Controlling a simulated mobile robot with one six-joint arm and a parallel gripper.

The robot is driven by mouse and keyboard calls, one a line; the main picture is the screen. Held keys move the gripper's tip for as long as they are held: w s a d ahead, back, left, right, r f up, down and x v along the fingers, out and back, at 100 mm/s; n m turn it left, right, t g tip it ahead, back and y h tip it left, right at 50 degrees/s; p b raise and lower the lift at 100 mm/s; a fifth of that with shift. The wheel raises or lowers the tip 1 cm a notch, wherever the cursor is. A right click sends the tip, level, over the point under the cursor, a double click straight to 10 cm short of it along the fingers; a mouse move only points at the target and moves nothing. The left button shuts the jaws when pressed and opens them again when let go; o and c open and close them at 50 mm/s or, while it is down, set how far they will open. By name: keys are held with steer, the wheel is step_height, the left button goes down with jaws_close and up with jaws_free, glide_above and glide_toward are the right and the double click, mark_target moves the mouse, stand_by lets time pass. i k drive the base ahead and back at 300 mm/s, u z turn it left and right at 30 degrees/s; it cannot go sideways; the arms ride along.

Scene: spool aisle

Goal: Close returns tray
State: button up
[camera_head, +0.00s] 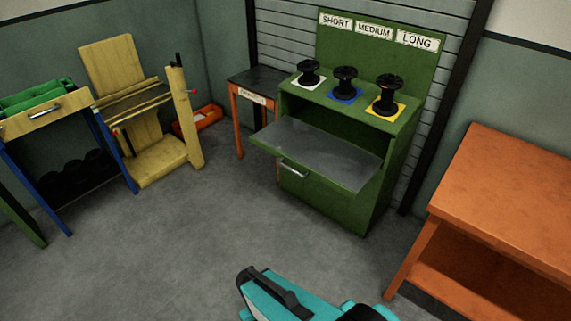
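A green cabinet (327,203) stands against the back wall. A flat grey tray (318,150) with a green front edge sticks out of it, pulled out to the front left. It looks empty. A metal handle (293,169) sits on its front side. I take this as the returns tray, but no readable label on it confirms that. Part of my teal and black arm shows at the bottom centre, well in front of the cabinet and apart from the tray. I cannot make out any gripper fingers.
Three black spools stand on white, blue (344,94) and yellow pads atop the cabinet, below SHORT, MEDIUM and LONG signs. An orange bench (510,195) stands at right. A small dark-topped table (259,81), wooden rack (160,165) and handled drawer (55,117) are left. Floor between is clear.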

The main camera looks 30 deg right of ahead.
mark_target(345, 168)
steer(key=i, duration=0.9)
steer(key=u, duration=0.05)
